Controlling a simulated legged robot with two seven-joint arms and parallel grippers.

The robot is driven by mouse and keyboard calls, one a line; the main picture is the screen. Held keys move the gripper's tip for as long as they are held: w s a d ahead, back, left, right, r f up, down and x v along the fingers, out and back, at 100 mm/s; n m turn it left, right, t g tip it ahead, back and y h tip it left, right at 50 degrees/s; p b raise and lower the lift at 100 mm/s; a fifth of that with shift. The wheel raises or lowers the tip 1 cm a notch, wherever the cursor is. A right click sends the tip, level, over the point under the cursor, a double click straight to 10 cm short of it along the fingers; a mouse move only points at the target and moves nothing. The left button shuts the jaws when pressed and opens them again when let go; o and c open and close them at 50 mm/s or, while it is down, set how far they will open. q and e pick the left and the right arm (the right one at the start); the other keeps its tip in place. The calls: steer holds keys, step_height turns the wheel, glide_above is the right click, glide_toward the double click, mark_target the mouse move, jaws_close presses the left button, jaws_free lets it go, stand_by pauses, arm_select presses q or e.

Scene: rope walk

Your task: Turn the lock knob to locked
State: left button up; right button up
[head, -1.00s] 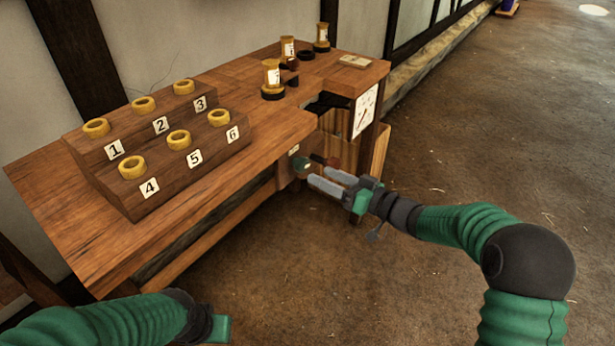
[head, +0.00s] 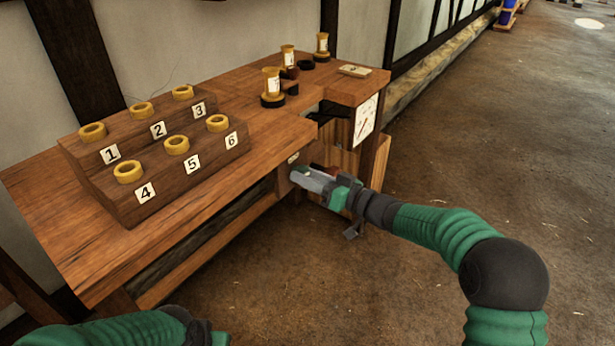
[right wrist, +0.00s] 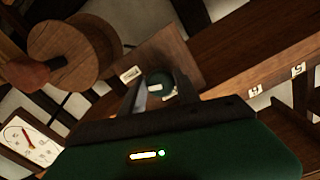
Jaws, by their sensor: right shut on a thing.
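The lock knob (right wrist: 157,80) is a dark green round knob with a pale mark, on a wooden panel (right wrist: 178,52) in the right wrist view. A small white label (right wrist: 130,74) is beside it; its writing is too small to read. My right gripper (head: 302,178) is at the panel under the bench's front edge and is shut on the knob, its fingers on either side. In the head view the gripper covers the knob. My left gripper (head: 219,339) is cut off at the bottom edge, and its jaws cannot be made out.
The wooden bench (head: 65,230) carries a stepped block (head: 100,185) with numbered yellow rings, and several labelled spools (head: 271,82) stand behind. A white dial (head: 366,117) is on the bench's right end. A round wooden piece with a red handle (right wrist: 75,50) is close by. Floor at right is clear.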

jaws_close()
steer(key=shift+n, duration=0.3)
steer(key=shift+w+f+n+b, duration=0.1)
steer(key=shift+n+b, duration=0.95)
steer(key=shift+n, duration=4.25)
steer(key=shift+f+n+b, duration=0.1)
steer(key=shift+n+b, duration=0.95)
steer(key=shift+n, duration=4.25)
